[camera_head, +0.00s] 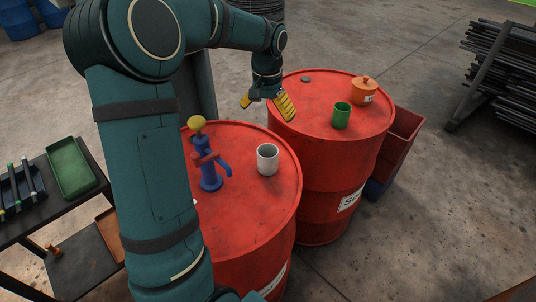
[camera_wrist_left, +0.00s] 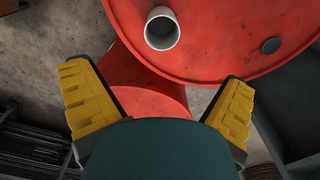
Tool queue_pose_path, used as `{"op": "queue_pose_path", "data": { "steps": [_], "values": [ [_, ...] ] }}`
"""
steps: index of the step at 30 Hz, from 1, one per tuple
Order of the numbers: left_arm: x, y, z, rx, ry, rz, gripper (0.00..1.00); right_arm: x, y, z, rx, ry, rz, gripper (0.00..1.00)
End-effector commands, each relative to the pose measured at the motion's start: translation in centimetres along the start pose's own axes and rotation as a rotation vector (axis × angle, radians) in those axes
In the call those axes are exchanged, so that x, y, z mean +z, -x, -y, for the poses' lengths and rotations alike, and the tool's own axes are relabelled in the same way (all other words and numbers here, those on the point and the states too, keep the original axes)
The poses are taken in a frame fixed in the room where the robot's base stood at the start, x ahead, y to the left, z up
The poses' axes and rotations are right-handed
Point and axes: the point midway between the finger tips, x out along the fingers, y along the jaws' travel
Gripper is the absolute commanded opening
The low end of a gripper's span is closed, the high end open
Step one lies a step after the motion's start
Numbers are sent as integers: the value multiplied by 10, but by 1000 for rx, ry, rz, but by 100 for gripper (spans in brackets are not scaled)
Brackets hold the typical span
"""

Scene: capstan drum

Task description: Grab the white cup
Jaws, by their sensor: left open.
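The white cup (camera_head: 267,159) stands upright, open end up, on the top of the nearer red drum (camera_head: 262,219). In the left wrist view, the white cup (camera_wrist_left: 161,30) shows near the top of the picture, beyond the fingertips. My left gripper (camera_head: 266,104) has yellow fingers spread wide with nothing between them. It is above and behind the cup in the head view, apart from it. The open left gripper also shows in the left wrist view (camera_wrist_left: 157,76). My right gripper is not in view.
The farther drum (camera_head: 317,104) bears a green cup (camera_head: 341,115) and an orange lidded pot (camera_head: 363,92). A dark table with a green tray (camera_head: 70,167) is at left.

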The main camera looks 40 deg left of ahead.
Motion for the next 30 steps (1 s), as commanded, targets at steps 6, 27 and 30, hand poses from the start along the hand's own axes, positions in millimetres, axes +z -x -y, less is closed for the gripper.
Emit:
{"op": "queue_pose_path", "data": {
  "steps": [6, 27, 30],
  "values": [
    [0, -42, 0, 1, -1, 1, 100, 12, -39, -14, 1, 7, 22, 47],
    [0, -130, -1, 1, -1, 1, 100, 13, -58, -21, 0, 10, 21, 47],
    [-1, -133, 0, 1, -1, 1, 100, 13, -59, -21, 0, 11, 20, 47]
  ]
}}
